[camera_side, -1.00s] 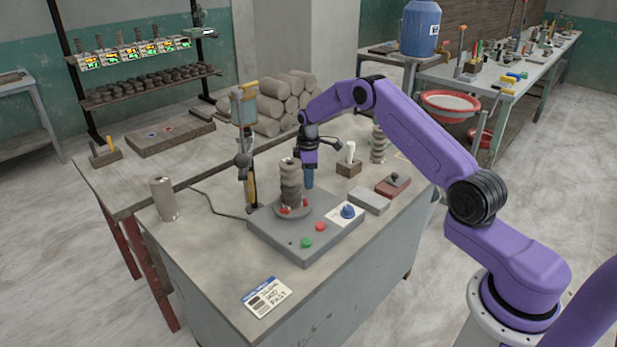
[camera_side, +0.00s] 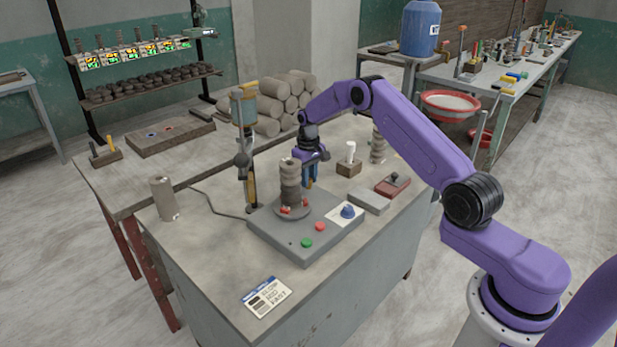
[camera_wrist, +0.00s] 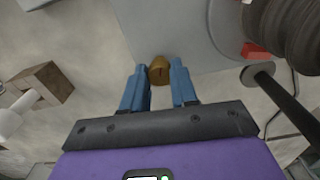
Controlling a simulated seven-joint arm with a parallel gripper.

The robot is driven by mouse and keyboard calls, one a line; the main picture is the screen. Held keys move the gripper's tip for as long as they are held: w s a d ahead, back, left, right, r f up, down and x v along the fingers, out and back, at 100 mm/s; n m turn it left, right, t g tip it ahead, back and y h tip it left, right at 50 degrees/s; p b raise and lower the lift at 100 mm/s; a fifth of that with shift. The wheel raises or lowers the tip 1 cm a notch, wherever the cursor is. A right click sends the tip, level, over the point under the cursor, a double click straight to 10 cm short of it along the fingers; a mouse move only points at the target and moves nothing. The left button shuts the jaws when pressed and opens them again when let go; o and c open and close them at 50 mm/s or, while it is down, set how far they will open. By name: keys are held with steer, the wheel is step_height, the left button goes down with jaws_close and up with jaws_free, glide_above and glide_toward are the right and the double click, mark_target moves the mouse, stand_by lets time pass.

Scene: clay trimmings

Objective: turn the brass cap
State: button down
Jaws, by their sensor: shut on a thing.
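The brass cap (camera_wrist: 159,72) is a small round golden-brown piece with a dark slot mark, at the edge of the grey machine base in the wrist view. My gripper (camera_wrist: 159,68) has its two blue fingers on either side of the cap and is shut on it. In the side view my gripper (camera_side: 309,182) points down just behind the ribbed clay column (camera_side: 290,178), at the back edge of the grey base (camera_side: 272,236). The cap is hidden there.
The ribbed column and a dark rod (camera_wrist: 285,98) stand close to the right of my gripper in the wrist view. A wooden block with a white peg (camera_side: 349,167) and a grey box (camera_side: 369,201) are nearby. The table's front is mostly clear.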

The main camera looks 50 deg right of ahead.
steer(key=shift+m, duration=1.1)
steer(key=c, duration=0.9)
jaws_free()
steer(key=shift+o, duration=0.2)
steer(key=shift+r, duration=0.1)
step_height(320, 180, up, 17)
steer(key=shift+r, duration=0.15)
steer(key=shift+a, duration=0.1)
